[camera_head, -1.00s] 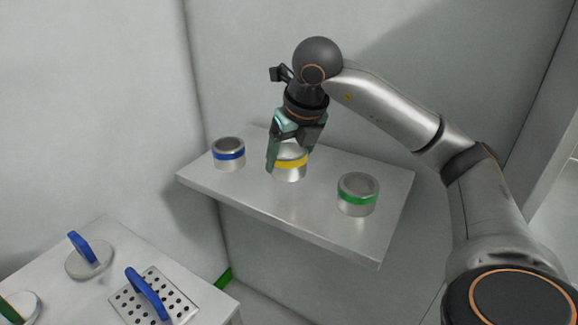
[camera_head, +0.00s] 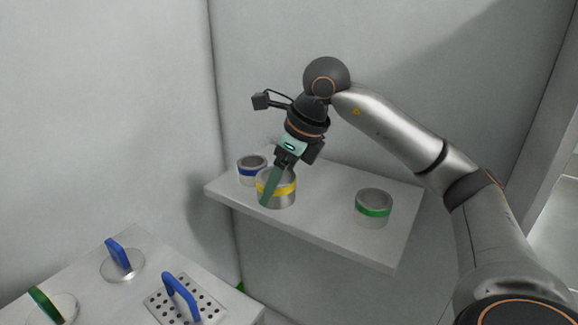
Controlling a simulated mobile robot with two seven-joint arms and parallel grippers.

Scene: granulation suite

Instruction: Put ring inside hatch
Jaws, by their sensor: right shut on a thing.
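A metal ring with a yellow band (camera_head: 283,196) is at the left part of the wall shelf (camera_head: 330,235). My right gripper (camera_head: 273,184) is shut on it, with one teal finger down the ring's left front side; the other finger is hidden. The ring overlaps the blue-banded ring (camera_head: 246,173) behind it in the picture. I cannot tell whether it touches the shelf or is just above it. A green-banded ring (camera_head: 373,212) stands at the shelf's right. I cannot make out a hatch. My left gripper is not in view.
A lower bench (camera_head: 95,295) at bottom left holds a round plate with a blue handle (camera_head: 117,254), a perforated square plate with a blue handle (camera_head: 180,297), and a disc with a green handle (camera_head: 46,303). Walls stand close behind and left of the shelf.

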